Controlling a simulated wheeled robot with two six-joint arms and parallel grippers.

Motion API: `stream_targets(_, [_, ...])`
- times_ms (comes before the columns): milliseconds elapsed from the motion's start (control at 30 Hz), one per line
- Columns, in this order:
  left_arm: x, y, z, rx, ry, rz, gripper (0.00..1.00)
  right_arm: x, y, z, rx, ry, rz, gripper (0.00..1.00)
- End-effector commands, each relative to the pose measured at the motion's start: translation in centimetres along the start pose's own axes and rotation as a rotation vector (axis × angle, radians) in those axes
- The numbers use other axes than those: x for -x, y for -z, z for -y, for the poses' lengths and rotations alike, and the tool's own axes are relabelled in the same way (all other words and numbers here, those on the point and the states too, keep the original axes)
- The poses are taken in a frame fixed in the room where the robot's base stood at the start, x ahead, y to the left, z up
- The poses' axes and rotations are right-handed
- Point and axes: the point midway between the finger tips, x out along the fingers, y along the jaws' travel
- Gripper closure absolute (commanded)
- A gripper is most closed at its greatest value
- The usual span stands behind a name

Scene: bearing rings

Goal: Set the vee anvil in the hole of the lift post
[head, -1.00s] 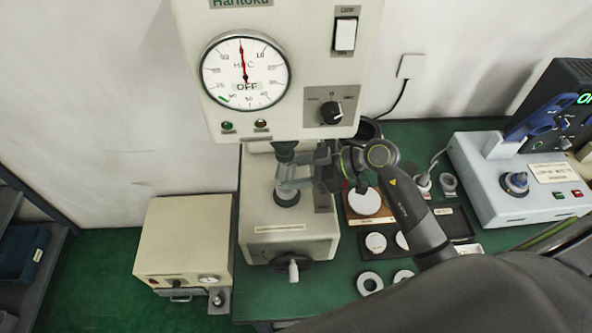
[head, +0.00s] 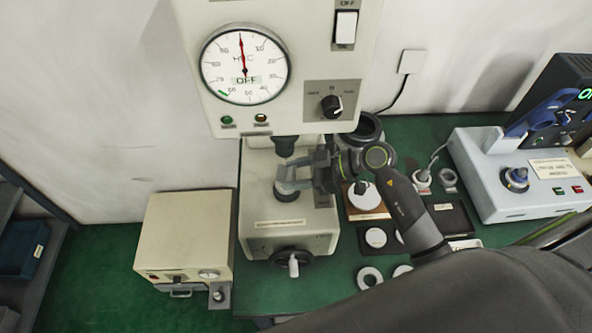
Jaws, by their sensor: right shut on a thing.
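My right gripper (head: 288,184) reaches in from the right, its grey fingers shut just over the lift post (head: 286,196) of the hardness tester. The fingers hide most of what they hold, which I take to be the vee anvil; its shape and vee cannot be made out. The dark rounded post shows just below the fingers. I cannot tell whether the held piece is in the hole or just above it. The tester's dark nose (head: 285,146) hangs just above the gripper. My left gripper is not in view.
The tester head (head: 300,105) with its dial overhangs the gripper. A handwheel (head: 292,262) sticks out in front. White discs and rings (head: 369,277) lie right of the tester. A beige box (head: 183,235) stands at left, a white control unit (head: 520,175) at right.

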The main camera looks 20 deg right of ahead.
Motion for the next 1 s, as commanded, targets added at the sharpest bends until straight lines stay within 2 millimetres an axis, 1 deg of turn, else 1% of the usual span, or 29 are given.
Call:
stream_targets(133, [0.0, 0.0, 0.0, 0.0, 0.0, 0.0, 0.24, -0.2, -0.3, 0.0, 0.0, 0.0, -0.003, 0.91])
stream_targets(167, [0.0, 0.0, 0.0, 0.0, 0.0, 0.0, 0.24, -0.2, -0.2, 0.0, 0.001, 0.0, -0.003, 0.51])
stream_targets(300, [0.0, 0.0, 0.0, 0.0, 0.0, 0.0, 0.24, -0.1, -0.2, 0.0, 0.001, 0.0, -0.002, 0.32])
stream_targets(333, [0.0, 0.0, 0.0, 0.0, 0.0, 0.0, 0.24, -0.1, -0.2, 0.0, 0.001, 0.0, -0.002, 0.29])
stream_targets(767, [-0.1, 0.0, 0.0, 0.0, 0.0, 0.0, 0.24, 0.0, -0.4, 0.0, 0.0, 0.0, 0.001, 0.29])
stream_targets(867, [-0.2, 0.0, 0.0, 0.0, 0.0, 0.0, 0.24, 0.5, -0.4, 0.0, 0.0, -0.001, 0.001, 0.29])
stream_targets(1000, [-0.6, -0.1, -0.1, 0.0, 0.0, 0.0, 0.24, 2.2, -0.6, -0.1, 0.003, -0.003, 0.004, 0.29])
